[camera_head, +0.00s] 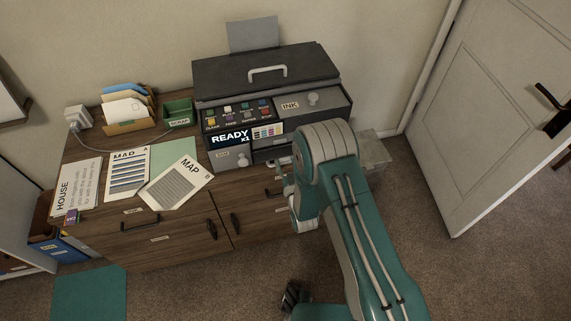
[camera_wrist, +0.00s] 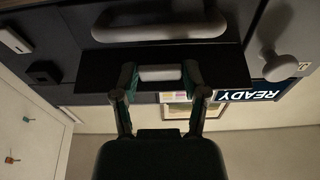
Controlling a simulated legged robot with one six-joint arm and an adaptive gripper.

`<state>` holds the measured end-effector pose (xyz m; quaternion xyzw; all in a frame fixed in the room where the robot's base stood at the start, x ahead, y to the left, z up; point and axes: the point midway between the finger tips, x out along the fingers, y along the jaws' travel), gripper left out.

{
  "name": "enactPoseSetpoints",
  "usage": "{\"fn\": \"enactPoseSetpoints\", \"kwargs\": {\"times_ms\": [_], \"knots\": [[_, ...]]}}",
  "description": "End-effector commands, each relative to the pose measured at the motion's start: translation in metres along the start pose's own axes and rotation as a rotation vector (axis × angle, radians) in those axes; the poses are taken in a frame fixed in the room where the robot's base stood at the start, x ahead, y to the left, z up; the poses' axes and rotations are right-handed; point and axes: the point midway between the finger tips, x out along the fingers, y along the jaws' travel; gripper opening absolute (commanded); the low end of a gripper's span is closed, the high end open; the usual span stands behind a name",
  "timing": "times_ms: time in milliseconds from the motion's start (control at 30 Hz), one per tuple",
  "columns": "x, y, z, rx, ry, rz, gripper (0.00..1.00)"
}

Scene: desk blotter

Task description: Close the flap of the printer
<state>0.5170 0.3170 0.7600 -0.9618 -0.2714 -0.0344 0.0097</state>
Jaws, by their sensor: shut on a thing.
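The printer (camera_head: 262,68) is a dark grey machine on the wooden cabinet, with a lit READY display (camera_head: 231,138). In the wrist view, which is upside down, a dark panel that looks like the flap (camera_wrist: 98,58) spans the printer front, with a short pale bar handle (camera_wrist: 160,73) at its edge. My gripper (camera_wrist: 160,80) has its two fingers closed on that bar, one at each end. In the head view my gripper (camera_head: 284,168) is at the lower printer front, largely hidden by my arm. The flap's exact angle cannot be told.
In the wrist view a larger pale handle (camera_wrist: 160,26) and a round knob (camera_wrist: 280,64) are close to my fingers. Papers (camera_head: 126,172) and a green bin (camera_head: 178,113) lie left of the printer. A door (camera_head: 490,110) stands at the right.

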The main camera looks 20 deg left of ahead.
Motion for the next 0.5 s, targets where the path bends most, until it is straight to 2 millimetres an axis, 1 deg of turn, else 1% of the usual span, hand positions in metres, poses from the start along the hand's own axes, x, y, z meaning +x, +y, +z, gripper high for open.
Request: {"fn": "enactPoseSetpoints", "kwargs": {"times_ms": [33, 500], "knots": [[0.003, -0.001, -0.009, 0.0, -0.033, -0.002, 0.09], [0.01, 0.0, -0.033, 0.0, -0.441, -0.002, 0.09]]}}
